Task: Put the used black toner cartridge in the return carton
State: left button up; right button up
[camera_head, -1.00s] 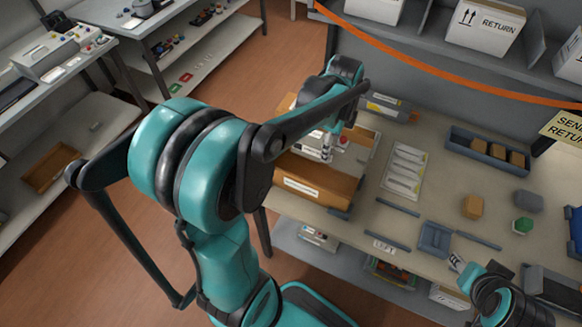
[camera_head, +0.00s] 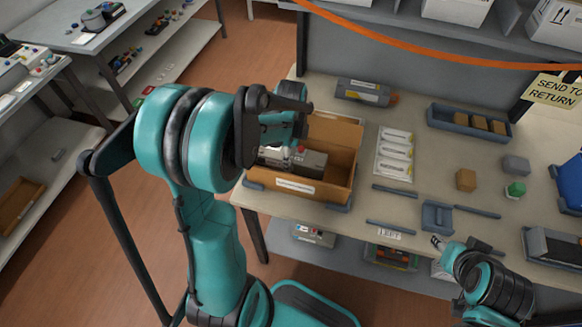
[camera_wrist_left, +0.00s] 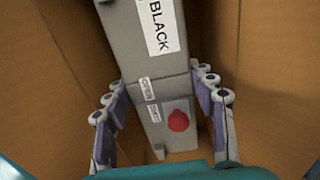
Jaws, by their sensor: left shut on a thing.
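The black toner cartridge (camera_head: 312,161) is a grey block with a red round spot. It sits inside the open brown return carton (camera_head: 325,192), level with or below the rim in the head view. In the left wrist view the cartridge (camera_wrist_left: 158,58) shows a BLACK label, with carton walls (camera_wrist_left: 65,60) on both sides. My left gripper (camera_wrist_left: 162,85) is shut on the cartridge, a finger on each side. In the head view my left gripper (camera_head: 282,152) is partly hidden by its arm. My right gripper (camera_head: 438,242) is over the bench's front; its finger opening is unclear.
A grey cartridge with an orange end (camera_head: 364,92) lies behind the carton. A white labelled sheet (camera_head: 395,154) lies to its right. Blue-grey rails and a small tray (camera_head: 437,215) lie farther right. A blue bin (camera_head: 470,118) holds brown blocks. An orange strap (camera_head: 420,58) crosses the back.

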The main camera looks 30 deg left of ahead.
pick_arm(q)
notch_tip(320, 180, down, 5)
jog(key=shift+r+b, duration=0.1)
jog(key=shift+b, duration=0.7)
jog(key=o, duration=1.5)
